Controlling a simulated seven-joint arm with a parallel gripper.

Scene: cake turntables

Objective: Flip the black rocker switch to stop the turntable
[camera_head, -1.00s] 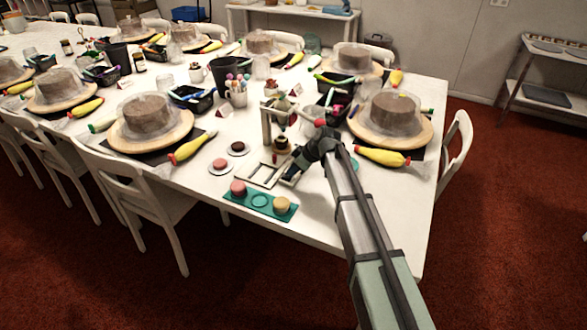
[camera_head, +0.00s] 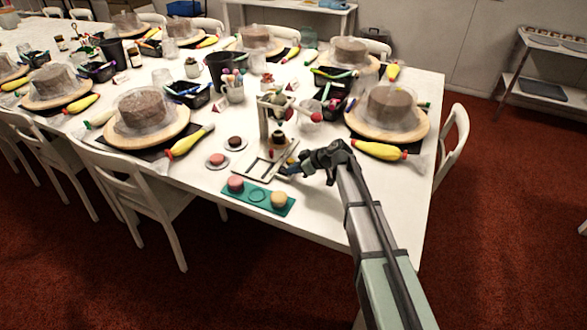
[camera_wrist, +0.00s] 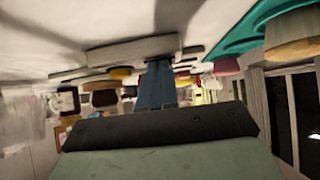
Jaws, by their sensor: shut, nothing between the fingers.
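A small pale frame stand (camera_head: 262,168) with an upright post and a small brown and dark piece (camera_head: 278,140) is on the table's near part. I cannot make out a black rocker switch in either view. Cakes under clear covers rest on round wooden boards, such as the right one (camera_head: 416,128); I cannot tell which turntable is turning. My gripper (camera_head: 293,168) is shut and empty, low over the table at the stand's right front corner. In the wrist view its blue fingers (camera_wrist: 157,85) point toward pale parts of the stand; contact cannot be told.
A teal tray (camera_head: 258,198) with pink and yellow treats lies just in front of the stand. Two small saucers with treats (camera_head: 217,160) are to its left. A yellow piping bag (camera_head: 380,150) lies right. A pen cup (camera_head: 235,90) stands behind. Bare tabletop lies right of the tray.

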